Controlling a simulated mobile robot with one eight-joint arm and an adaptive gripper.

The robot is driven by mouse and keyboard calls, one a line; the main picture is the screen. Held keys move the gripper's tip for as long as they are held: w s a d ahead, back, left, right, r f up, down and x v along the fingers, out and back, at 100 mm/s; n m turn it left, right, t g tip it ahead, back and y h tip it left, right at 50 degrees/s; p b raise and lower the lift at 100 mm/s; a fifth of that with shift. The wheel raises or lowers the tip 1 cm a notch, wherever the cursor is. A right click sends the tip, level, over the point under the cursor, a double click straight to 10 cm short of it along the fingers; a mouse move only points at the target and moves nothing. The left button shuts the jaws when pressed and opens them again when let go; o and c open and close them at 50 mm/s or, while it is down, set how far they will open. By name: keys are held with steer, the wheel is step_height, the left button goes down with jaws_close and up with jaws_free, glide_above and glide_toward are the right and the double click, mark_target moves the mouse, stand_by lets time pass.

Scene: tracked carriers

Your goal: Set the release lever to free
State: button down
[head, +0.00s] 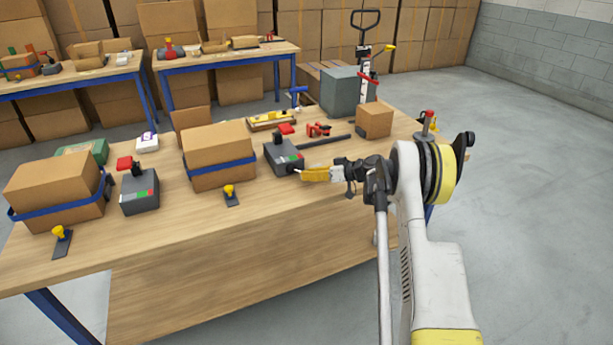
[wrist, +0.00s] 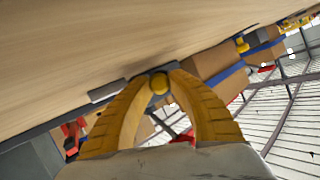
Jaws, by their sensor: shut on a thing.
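In the wrist view my yellow fingers (wrist: 160,85) are shut on a round yellow knob (wrist: 159,84), close to the bench top. In the head view the fingers hide this knob. A second grey box (head: 140,192) with a red-topped handle stands further left. Small dark brackets with yellow knobs stand at the front left (head: 61,241) and front middle (head: 231,195). No label names the release lever.
Cartons with blue straps stand at left (head: 58,190) and middle (head: 218,155) of the workbench (head: 200,235). A small carton (head: 374,119) stands at the far right. Red clamps (head: 318,130) and a dark bar lie behind the gripper. The front strip of bench is mostly clear.

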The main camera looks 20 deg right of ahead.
steer(key=shift+w, duration=0.1)
stand_by(0.4)
steer(key=c, duration=1.2)
jaws_free()
steer(key=v, duration=1.2)
steer(key=shift+w+d, duration=0.1)
steer(key=shift+d, duration=0.1)
steer(key=shift+r, duration=0.1)
